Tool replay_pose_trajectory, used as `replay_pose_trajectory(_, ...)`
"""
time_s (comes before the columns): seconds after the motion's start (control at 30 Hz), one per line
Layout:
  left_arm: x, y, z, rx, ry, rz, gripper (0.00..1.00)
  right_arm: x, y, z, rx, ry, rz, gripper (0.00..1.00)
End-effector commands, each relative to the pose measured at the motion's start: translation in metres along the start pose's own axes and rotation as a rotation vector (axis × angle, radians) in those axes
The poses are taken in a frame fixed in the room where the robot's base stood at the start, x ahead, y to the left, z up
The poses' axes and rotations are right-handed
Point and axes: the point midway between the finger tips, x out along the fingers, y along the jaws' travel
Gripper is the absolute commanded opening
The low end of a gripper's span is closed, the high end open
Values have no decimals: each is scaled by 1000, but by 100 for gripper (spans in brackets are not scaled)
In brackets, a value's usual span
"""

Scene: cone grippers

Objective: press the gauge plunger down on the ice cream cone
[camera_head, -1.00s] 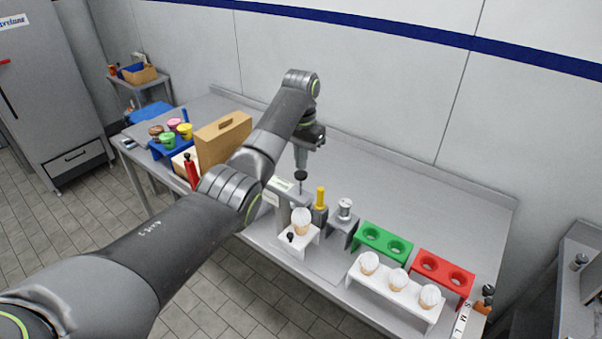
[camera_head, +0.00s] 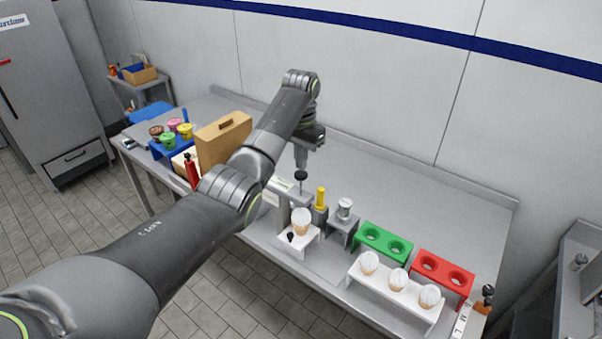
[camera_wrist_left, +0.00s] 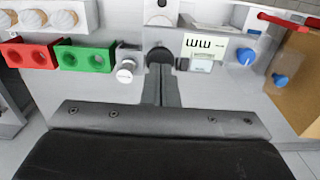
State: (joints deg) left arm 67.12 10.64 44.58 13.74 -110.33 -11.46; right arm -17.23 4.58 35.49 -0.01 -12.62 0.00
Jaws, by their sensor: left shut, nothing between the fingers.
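The gauge (camera_head: 283,188) is a grey stand with a thin rod and a round black plunger knob (camera_head: 301,175) on top. The ice cream cone (camera_head: 301,222) stands upright in a small white holder (camera_head: 309,243) in front of the gauge. My left gripper (camera_head: 301,164) is shut and empty, pointing down just over the knob. In the left wrist view my shut fingers (camera_wrist_left: 161,85) overlap the dark knob (camera_wrist_left: 158,56). I cannot tell whether they touch it. The cone does not show clearly in the wrist view. My right gripper is out of view.
Green (camera_head: 384,243) and red (camera_head: 443,272) racks and a white cone rack (camera_head: 393,290) lie further right. A wooden box (camera_head: 222,142) stands left. The back right table is clear.

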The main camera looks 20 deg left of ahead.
Motion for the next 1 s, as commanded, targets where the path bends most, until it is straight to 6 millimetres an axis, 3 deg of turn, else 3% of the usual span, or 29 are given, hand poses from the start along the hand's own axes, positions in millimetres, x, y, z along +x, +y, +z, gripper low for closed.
replay_pose_trajectory(0.47,1,0,0,0,0,0,0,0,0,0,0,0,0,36)
replay_pose_trajectory(1.0,17,0,0,0,-1,0,0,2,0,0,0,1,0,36)
